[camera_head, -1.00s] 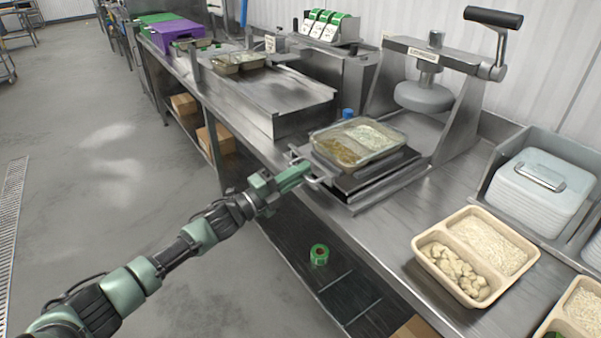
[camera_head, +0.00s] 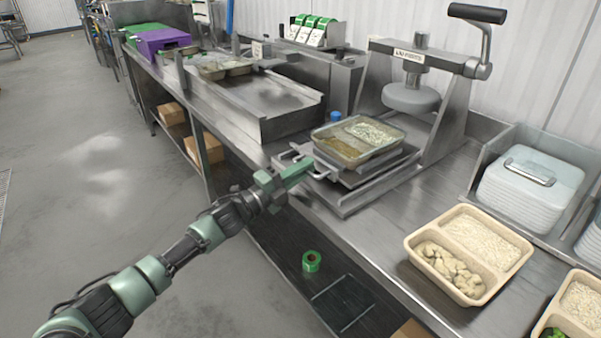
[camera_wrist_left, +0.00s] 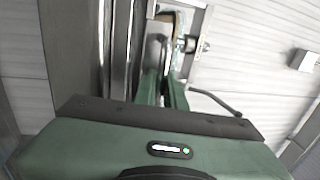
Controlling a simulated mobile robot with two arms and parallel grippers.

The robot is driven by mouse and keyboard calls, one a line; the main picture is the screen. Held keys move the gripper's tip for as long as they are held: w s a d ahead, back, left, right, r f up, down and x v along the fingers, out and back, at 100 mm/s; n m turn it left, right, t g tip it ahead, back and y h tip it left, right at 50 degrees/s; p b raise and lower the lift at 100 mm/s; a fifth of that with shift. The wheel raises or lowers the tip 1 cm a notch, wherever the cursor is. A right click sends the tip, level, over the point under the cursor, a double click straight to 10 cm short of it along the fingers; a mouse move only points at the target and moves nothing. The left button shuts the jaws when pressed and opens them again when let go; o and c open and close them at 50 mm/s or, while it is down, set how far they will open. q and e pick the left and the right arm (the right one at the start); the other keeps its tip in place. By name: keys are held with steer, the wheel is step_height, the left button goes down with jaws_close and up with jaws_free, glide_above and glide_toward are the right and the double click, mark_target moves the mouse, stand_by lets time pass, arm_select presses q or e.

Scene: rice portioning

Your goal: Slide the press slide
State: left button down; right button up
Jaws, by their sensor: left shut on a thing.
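The press slide (camera_head: 382,178) is a flat metal carriage on rails on the steel bench. A clear-lidded two-compartment tray (camera_head: 345,152) sits on it, with brown and pale food inside. The press (camera_head: 449,115) stands behind and to the right, its round plate (camera_head: 411,99) raised and to the right of the tray. My left gripper (camera_head: 308,167) is shut on the slide's front handle (camera_head: 326,174). In the left wrist view its two green fingers (camera_wrist_left: 164,90) point at the slide; the grip itself is hard to make out. My right gripper is not in view.
A beige tray of rice and chunks (camera_head: 411,243) stands front right, with a bin of stacked white lids (camera_head: 530,183) behind it. A steel conveyor-like unit (camera_head: 262,128) is at left. A green tape roll (camera_head: 311,261) lies below. The bench between slide and beige tray is clear.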

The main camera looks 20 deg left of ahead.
arm_select(q)
steer(key=c, duration=1.5)
jaws_free()
steer(key=b+v, duration=0.1)
steer(key=v, duration=0.7)
